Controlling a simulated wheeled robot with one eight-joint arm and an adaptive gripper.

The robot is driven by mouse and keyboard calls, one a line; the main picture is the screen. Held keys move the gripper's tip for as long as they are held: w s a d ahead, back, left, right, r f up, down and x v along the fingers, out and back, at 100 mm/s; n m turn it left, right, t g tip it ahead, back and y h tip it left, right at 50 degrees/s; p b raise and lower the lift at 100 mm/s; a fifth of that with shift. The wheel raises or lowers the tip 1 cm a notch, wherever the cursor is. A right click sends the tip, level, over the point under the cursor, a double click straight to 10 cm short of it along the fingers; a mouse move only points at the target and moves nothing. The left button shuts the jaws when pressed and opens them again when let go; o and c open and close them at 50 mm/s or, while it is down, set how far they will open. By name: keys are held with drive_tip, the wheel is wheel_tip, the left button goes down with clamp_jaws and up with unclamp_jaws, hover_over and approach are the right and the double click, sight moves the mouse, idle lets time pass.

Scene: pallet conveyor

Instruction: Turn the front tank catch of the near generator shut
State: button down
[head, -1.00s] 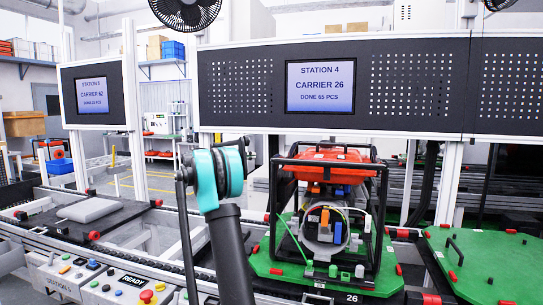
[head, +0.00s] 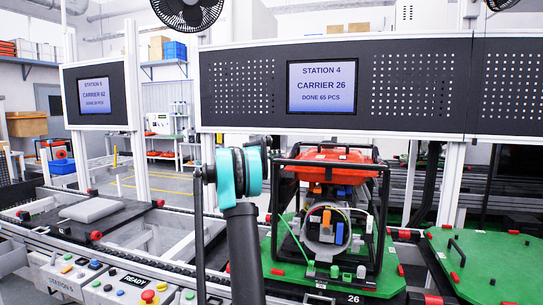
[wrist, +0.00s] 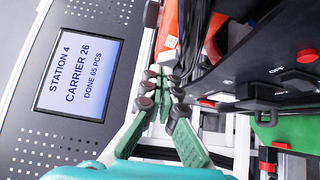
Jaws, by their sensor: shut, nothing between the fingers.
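The near generator, with a black tube frame (head: 379,215) and an orange-red tank (head: 335,158) on top, stands on the green carrier 26. Small orange and blue parts show below the tank; I cannot tell which is the front catch or how it is turned. In the wrist view, my gripper (wrist: 163,90) has green fingers with dark pads, brought together and empty. It is beside the generator's dark frame, with part of the orange tank (wrist: 168,38) beyond the fingertips. Contact cannot be made out. In the head view my arm hides the gripper.
The green carrier (head: 288,280) sits on the conveyor, with another green carrier (head: 500,265) to the right. The Station 4 screen (head: 321,86) hangs on a black panel behind the generator. A button panel (head: 125,287) is at the front left.

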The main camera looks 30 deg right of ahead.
drive_tip(key=shift+s+d, duration=0.15)
drive_tip(key=shift+s, duration=0.05)
idle(0.3)
drive_tip(key=shift+s+n+t, duration=0.65)
drive_tip(key=shift+n+t, duration=0.05)
drive_tip(key=shift+t, duration=0.4)
